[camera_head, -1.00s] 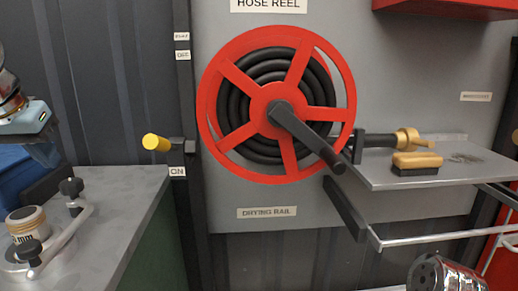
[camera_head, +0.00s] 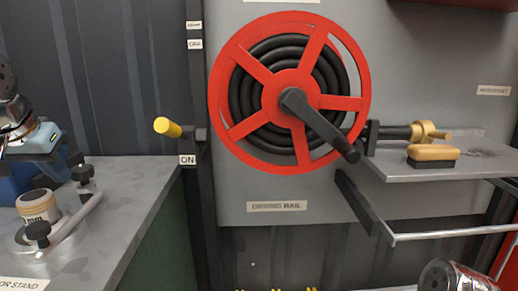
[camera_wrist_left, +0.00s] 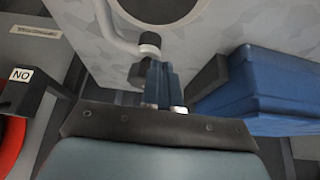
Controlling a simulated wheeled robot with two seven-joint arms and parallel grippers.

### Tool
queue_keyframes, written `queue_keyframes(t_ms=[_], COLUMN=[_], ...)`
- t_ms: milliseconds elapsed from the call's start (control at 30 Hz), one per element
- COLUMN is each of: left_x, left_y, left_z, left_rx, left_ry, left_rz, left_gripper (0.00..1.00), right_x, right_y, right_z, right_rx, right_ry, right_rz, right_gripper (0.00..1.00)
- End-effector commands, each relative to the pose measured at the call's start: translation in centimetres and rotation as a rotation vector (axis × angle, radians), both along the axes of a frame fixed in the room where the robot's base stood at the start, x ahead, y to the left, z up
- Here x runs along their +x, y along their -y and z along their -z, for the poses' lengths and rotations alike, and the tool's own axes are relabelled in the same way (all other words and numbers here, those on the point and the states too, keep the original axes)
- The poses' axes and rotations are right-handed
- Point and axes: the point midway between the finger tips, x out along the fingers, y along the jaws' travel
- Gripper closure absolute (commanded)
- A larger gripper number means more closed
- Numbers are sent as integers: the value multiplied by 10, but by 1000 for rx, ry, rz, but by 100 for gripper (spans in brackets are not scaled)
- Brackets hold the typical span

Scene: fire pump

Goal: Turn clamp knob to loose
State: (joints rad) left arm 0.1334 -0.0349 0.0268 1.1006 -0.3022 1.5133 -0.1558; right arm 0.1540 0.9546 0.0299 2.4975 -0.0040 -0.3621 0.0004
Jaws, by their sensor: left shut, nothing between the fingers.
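The clamp is a pale metal bar (camera_head: 68,220) on the grey bench at the left, with a black knob at each end. The far knob (camera_head: 83,173) and the near knob (camera_head: 38,232) both stand upright. My left gripper (camera_head: 74,158) is shut and empty, right by the far knob. In the left wrist view its fingertips (camera_wrist_left: 162,82) are beside a black knob (camera_wrist_left: 139,72) at the bar's end; I cannot tell whether they touch. My right gripper is out of view.
A blue box (camera_wrist_left: 262,90) lies behind my left gripper. A lever with a yellow handle (camera_head: 168,127), by the ON label, stands past the bench's right edge. A red hose reel (camera_head: 290,92) hangs on the wall. A shelf (camera_head: 440,167) holds a brush (camera_head: 432,154).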

Motion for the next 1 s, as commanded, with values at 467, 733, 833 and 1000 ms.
queue_keyframes(t_ms=[467,733,833,1000], left_x=[2,3,3,1], left_y=[1,1,3,7], left_z=[-1,-1,-1,-1], left_rx=[0,0,0,0], left_ry=[-1,0,0,-1], left_rz=[0,0,1,2], left_gripper=[100,100,100,100], right_x=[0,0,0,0], right_y=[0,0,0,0], right_z=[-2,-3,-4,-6], right_rx=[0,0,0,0], right_ry=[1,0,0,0], right_rz=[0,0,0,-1], right_gripper=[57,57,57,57])
